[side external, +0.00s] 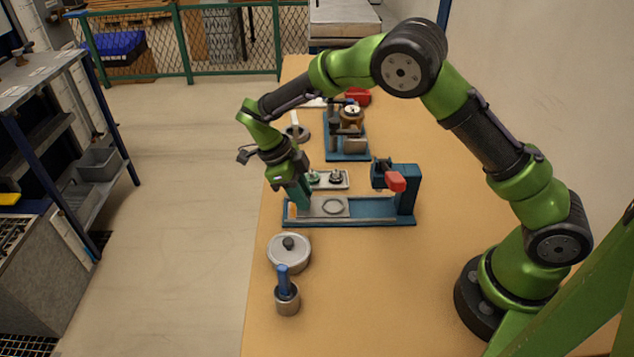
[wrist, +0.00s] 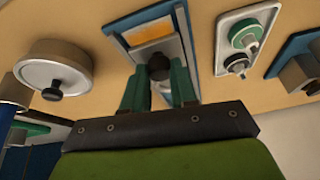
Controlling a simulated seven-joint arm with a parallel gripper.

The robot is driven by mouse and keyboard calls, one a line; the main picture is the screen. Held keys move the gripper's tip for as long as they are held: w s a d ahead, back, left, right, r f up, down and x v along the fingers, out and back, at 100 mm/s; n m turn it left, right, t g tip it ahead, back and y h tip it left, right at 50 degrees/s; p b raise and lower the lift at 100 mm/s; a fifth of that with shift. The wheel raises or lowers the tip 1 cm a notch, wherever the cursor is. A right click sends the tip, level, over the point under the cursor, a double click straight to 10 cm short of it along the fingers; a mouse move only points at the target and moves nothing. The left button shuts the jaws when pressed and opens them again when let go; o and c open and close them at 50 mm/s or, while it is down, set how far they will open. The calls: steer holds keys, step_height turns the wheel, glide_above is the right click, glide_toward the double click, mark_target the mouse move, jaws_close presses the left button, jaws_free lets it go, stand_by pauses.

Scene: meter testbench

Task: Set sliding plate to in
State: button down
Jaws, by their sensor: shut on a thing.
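The sliding plate (side external: 330,208) is a pale grey plate with a ring mark, lying on the blue base (side external: 375,217) of the test fixture. It sits toward the left end of the base, away from the blue upright with the red handle (side external: 396,182). My gripper (side external: 302,206) is at the plate's left end. In the wrist view my gripper (wrist: 159,88) has its green fingers closed around a dark round knob (wrist: 159,66) in front of the plate. An orange patch (wrist: 150,34) shows on the fixture beyond the knob. The fingers hide part of the plate.
A lidded round pot (side external: 289,254) and a metal cup with a blue handle (side external: 287,298) stand in front. A small tray with two knobs (side external: 327,180) and another blue fixture (side external: 347,154) stand behind.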

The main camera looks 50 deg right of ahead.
mark_target(345, 205)
steer(key=shift+d, duration=0.1)
steer(key=s+d, duration=0.7)
steer(key=shift+d, duration=0.1)
steer(key=c, duration=0.9)
jaws_free()
steer(key=shift+w+a+r, duration=0.2)
steer(key=shift+a+r, duration=0.1)
steer(key=shift+r, duration=0.25)
steer(key=v, duration=1.5)
steer(key=shift+r, duration=0.4)
